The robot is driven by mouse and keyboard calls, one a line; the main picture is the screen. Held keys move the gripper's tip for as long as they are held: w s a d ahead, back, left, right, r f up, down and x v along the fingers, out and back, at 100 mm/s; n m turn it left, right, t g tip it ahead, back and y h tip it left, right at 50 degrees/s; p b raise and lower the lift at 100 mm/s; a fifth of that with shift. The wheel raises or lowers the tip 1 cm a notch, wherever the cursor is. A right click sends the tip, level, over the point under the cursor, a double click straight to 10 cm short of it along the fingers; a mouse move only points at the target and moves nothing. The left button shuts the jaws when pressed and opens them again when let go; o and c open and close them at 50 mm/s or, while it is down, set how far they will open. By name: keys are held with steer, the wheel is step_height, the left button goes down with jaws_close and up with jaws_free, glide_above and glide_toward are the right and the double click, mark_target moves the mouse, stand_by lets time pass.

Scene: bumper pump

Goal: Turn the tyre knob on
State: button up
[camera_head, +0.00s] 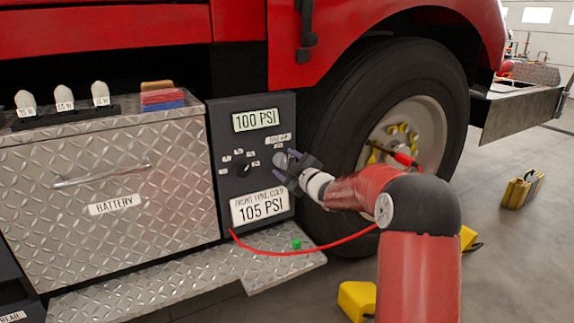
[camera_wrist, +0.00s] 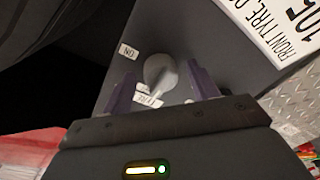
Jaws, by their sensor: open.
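The dark pump panel (camera_head: 215,130) stands beside the front tyre, with a display reading 100 PSI. A grey knob (camera_wrist: 160,70) on the panel lies between the two purple fingers of my gripper (camera_wrist: 163,84) in the wrist view. The fingers are open, one on each side of the knob; I cannot tell if either touches it. An ON label (camera_wrist: 128,51) is above left of the knob, and small labels (camera_wrist: 148,98) sit just below it. In the head view my gripper (camera_head: 287,165) is at the panel's right side and partly hides this knob.
A second, black knob (camera_head: 242,169) with several small labels is to the left. A 105 PSI plate (camera_head: 259,203) is below. A red hose (camera_head: 300,251) runs from the panel towards the wheel (camera_head: 410,135). A small green block (camera_head: 297,244) lies on the metal step (camera_head: 180,285).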

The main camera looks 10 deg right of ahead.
steer(key=c, duration=0.9)
steer(key=shift+c, duration=0.2)
steer(key=shift+m, duration=0.3)
steer(key=m+p, duration=0.1)
steer(key=m, duration=0.2)
steer(key=shift+m, duration=0.4)
steer(key=m+p, duration=0.1)
steer(key=m, duration=0.3)
steer(key=shift+s+a+m+t, duration=0.1)
steer(key=shift+m+t, duration=0.2)
steer(key=shift+t, duration=0.1)
steer(key=m+p, duration=0.1)
steer(key=m, duration=0.4)
steer(key=shift+h, duration=0.3)
steer(key=shift+a+m+t+h+p, duration=0.15)
steer(key=shift+m+t+h+p, duration=0.15)
steer(key=shift+m, duration=2.2)
steer(key=shift+f, duration=0.1)
